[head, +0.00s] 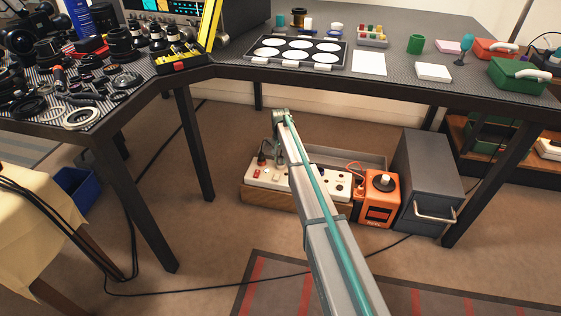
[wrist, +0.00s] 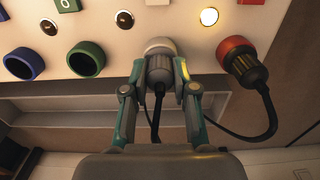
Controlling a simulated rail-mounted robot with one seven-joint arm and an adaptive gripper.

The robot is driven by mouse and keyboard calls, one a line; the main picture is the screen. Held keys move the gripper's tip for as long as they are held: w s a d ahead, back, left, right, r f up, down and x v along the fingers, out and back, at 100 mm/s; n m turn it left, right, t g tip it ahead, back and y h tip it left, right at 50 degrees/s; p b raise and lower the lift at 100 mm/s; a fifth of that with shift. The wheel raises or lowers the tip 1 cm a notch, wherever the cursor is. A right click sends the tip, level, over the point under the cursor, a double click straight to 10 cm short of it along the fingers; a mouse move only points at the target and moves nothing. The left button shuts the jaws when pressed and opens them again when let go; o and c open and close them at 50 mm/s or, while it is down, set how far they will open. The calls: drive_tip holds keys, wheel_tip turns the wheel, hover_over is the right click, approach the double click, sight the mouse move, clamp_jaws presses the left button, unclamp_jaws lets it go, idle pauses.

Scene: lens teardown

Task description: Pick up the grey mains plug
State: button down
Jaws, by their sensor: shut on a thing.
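The grey mains plug (wrist: 158,72) is between the two fingers of my gripper (wrist: 160,90) in the wrist view. The gripper is shut on it, with one finger on each side. The plug's far end meets a cream socket ring on the white panel (wrist: 105,40); I cannot tell how deep it sits. Its black cable hangs back toward my wrist. In the head view my gripper (head: 278,137) is at the white panel (head: 270,175) under the table, and my arm hides the plug.
A second dark plug (wrist: 246,66) sits in a red-ringed socket to the right, with its cable looping close to my right finger. Green and blue sockets are at left. An orange unit (head: 378,200) and grey cabinet (head: 425,180) stand right of the panel, below the tabletop (head: 400,85).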

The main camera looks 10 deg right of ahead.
sight(281, 157)
drive_tip(key=shift+r, duration=0.15)
drive_tip(key=shift+r+p, duration=0.65)
wheel_tip(281, 157, up, 2)
drive_tip(key=shift+s+r+p, duration=0.15)
drive_tip(key=shift+r+p, duration=0.1)
drive_tip(key=shift+p, duration=0.65)
drive_tip(key=s+r+p, duration=0.5)
drive_tip(key=s+r, duration=0.4)
drive_tip(key=s, duration=0.4)
drive_tip(key=shift+s+p, duration=0.35)
